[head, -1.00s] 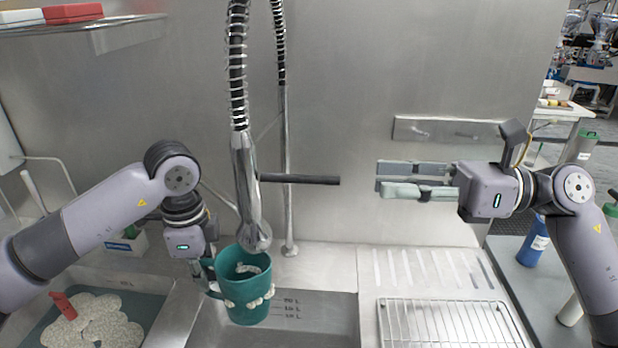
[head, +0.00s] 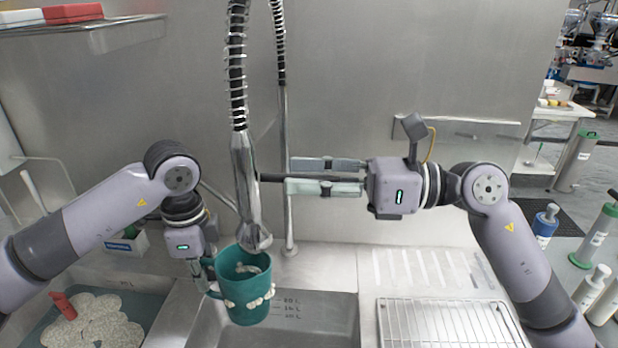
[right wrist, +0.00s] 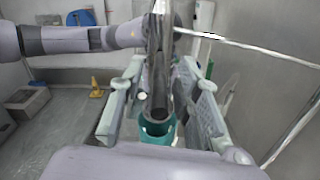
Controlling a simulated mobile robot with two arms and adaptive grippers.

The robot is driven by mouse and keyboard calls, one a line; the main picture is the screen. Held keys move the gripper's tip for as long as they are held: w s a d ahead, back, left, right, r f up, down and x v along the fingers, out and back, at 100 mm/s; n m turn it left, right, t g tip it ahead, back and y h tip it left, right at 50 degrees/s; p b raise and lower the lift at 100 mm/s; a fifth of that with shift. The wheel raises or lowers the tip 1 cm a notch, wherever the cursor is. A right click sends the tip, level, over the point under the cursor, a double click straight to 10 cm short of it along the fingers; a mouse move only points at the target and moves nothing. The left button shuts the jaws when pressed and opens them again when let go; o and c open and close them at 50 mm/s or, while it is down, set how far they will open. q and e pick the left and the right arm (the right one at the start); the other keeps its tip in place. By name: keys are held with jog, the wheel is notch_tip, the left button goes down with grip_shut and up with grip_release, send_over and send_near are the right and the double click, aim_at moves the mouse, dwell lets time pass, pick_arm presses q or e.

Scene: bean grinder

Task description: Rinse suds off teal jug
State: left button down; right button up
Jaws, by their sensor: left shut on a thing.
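The teal jug (head: 243,290) is held upright over the sink basin, with white suds on its outside and some inside its mouth. My left gripper (head: 208,280) is shut on the jug's handle at its left side. The metal spray head (head: 245,185) hangs with its nozzle at the jug's mouth. Its black lever (head: 272,177) points right, towards my right gripper (head: 288,175). That gripper is open, its fingers above and below the lever's outer part. In the right wrist view the spray head (right wrist: 160,75) and the teal jug (right wrist: 155,132) show between the spread fingers.
A wire rack (head: 445,325) lies on the drainboard at the right. A tray of suds (head: 100,322) with a red-handled tool (head: 63,305) lies at the left. A blue bottle (head: 545,222) stands further right. The upright pipe (head: 285,150) stands behind the spray head.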

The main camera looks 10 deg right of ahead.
jog(key=shift+c, duration=0.5)
grip_shut()
dwell(0.3)
